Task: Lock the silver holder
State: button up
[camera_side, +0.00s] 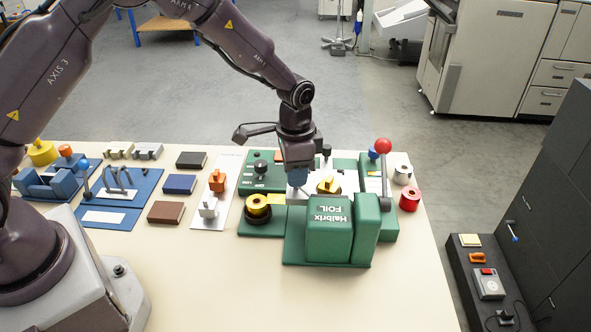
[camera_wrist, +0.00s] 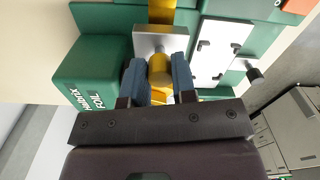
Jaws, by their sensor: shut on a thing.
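The wrist view shows a silver block (camera_wrist: 176,40) against the green foil machine, and it looks like the silver holder. A short yellow cylinder (camera_wrist: 159,70) stands out in front of it. My gripper (camera_wrist: 159,76) has one blue finger on each side of this cylinder and is shut on it. In the side view my gripper (camera_side: 298,184) points down at the machine, left of the green box marked "Halbrix FOIL" (camera_side: 329,232). The silver block (camera_side: 297,197) shows only in part below my fingers there. Any lock on it cannot be made out.
A red-balled lever (camera_side: 383,147) stands at the machine's right. An orange piece (camera_side: 217,181) and a pale piece (camera_side: 208,208) stand on a white sheet. The table's front is clear.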

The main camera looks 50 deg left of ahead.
jog(key=n, duration=0.4)
jog(key=shift+n, duration=0.4)
jog(key=shift+d+n, duration=0.1)
jog(key=shift+n, duration=2.4)
jog(key=o, duration=0.9)
jog(key=shift+o, duration=0.2)
notch_tip(320, 180, up, 13)
